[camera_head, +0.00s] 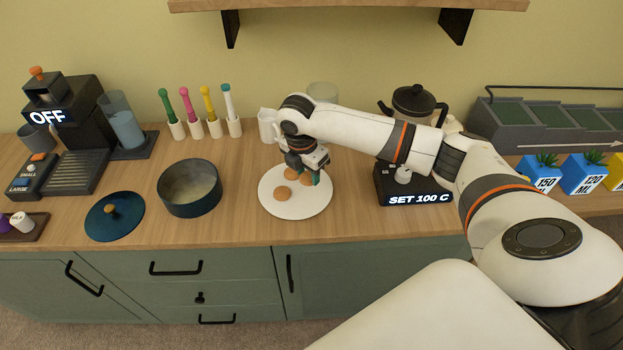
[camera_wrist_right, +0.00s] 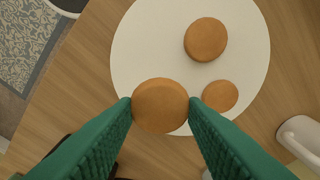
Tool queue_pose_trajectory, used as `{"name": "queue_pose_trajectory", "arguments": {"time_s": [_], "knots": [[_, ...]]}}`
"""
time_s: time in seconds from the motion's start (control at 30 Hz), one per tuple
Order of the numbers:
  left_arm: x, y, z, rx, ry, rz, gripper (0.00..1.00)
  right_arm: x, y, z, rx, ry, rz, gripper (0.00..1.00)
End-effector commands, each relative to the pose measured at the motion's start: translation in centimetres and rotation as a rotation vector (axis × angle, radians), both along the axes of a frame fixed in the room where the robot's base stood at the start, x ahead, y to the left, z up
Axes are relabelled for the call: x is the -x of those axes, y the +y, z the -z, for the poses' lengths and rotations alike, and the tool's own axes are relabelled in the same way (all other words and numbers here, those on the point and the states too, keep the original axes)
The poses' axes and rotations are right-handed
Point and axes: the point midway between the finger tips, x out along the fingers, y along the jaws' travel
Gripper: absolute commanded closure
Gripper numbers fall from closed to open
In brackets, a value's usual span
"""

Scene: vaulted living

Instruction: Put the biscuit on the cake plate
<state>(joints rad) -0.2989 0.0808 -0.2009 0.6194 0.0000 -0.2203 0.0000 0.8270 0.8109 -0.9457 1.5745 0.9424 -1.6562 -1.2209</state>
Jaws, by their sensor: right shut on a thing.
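The cake plate (camera_head: 303,208) is a round white disc on the wooden counter, also seen in the right wrist view (camera_wrist_right: 145,45). My right gripper (camera_head: 306,177), with green fingers, is over its back right part. In the right wrist view its fingertips (camera_wrist_right: 160,104) are shut on a round brown biscuit (camera_wrist_right: 160,106), gripped by its sides near the plate's edge. Whether this biscuit touches the plate I cannot tell. Two other biscuits lie on the plate: one nearer the front (camera_head: 282,193) and one farther back (camera_wrist_right: 220,96). My left gripper is not in view.
A dark pot (camera_head: 190,188) and its blue lid (camera_head: 114,216) stand left of the plate. A black "SET 100 C" base (camera_head: 412,184) is close on the right. A white mug (camera_head: 267,126) stands behind. Bare counter lies between pot and plate.

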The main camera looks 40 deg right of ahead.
Motion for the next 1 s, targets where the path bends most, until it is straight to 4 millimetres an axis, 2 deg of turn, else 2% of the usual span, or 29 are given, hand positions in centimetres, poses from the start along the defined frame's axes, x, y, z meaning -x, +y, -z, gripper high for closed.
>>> {"name": "queue_pose_trajectory", "arguments": {"time_s": [0.27,0.47,0.83,0.87,0.97,1.0], "knots": [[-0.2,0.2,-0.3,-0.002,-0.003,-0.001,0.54,0.0,0.0,2.6,0.000,0.001,0.000,0.82],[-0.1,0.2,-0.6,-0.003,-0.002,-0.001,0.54,0.1,0.0,5.3,-0.001,0.001,0.000,0.82],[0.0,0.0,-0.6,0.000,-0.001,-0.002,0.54,0.0,0.0,5.8,0.000,0.000,0.001,0.82],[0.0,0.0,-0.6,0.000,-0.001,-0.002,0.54,0.0,0.0,5.7,0.001,-0.001,0.002,0.57],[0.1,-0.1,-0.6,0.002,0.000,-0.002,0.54,0.0,0.0,5.7,0.000,-0.001,0.001,0.40],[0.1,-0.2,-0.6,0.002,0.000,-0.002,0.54,0.0,0.0,5.7,0.000,-0.001,0.002,0.40]]}}
